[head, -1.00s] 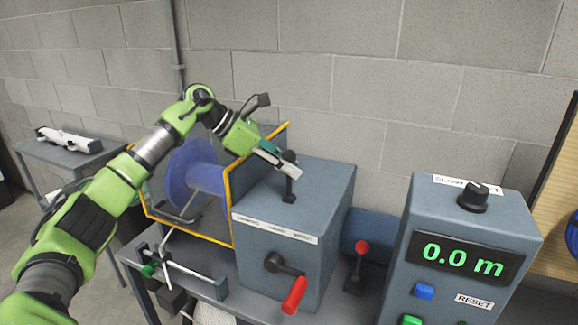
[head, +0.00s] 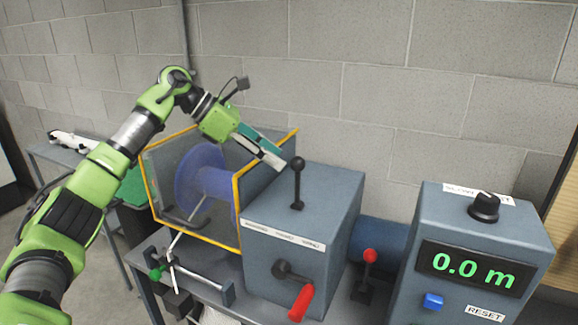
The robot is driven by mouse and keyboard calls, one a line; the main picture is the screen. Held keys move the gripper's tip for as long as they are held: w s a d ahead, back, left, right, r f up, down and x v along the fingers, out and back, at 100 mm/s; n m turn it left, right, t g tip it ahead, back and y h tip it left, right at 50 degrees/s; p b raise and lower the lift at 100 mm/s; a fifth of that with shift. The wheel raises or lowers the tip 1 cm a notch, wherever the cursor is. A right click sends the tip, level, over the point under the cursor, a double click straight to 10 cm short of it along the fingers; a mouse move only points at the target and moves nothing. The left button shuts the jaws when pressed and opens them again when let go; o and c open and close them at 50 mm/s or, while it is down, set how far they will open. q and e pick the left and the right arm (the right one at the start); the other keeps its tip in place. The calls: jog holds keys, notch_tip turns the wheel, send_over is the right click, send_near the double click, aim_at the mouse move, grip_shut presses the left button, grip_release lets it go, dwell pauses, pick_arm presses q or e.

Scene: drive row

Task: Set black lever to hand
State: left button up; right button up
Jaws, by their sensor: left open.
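The black lever (head: 298,183) stands close to upright on top of the grey-blue box (head: 325,215), with a round black knob at its top. A white label strip with several words (head: 284,235) runs along the box's front top edge; the words are too small to read surely. My left gripper (head: 280,163) is open and empty, just left of the lever's knob and apart from it. Its fingers point down and to the right. My right gripper is not in view.
A red-handled crank (head: 300,302) sticks out of the box's front. A red-knobbed lever (head: 368,270) stands to its right. A control box (head: 478,235) reads 0.0 m. A yellow-edged guard (head: 238,205) surrounds a blue reel (head: 203,170) on the left.

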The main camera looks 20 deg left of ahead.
pick_arm(q)
jog(key=shift+v, duration=2.05)
